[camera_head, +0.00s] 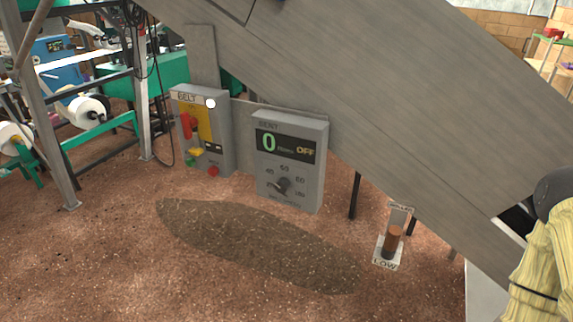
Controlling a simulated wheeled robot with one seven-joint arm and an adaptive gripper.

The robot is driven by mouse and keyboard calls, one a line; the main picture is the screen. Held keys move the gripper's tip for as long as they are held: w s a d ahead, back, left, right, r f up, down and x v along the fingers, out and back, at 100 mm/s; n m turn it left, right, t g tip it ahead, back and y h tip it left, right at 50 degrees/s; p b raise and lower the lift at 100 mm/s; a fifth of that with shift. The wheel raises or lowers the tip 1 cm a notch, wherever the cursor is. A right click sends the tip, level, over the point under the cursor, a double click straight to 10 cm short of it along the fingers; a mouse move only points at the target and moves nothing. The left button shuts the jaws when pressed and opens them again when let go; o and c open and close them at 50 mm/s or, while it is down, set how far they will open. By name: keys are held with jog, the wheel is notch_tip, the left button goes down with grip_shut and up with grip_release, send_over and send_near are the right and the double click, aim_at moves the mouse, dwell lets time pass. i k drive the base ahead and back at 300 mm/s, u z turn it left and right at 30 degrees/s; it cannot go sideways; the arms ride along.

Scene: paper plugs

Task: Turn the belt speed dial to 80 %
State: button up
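The belt speed dial (282,185) is a dark knob low on the front of a grey control box (318,165). Small numbers ring the knob; they are hard to read. I cannot tell exactly which mark its pointer faces. Above it, a black display (285,146) shows a green 0 and the word OFF in yellow. The box stands below a large sloping grey panel. My gripper is not in view.
A brown cylinder (392,240) stands by a LOW label at right. Brown chips cover the floor; a dark patch (250,240) lies in front.

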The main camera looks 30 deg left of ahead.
aim_at(282, 185)
jog(key=z, duration=0.05)
jog(key=k, duration=1.1)
jog(key=u, duration=0.65)
jog(key=i, duration=0.4)
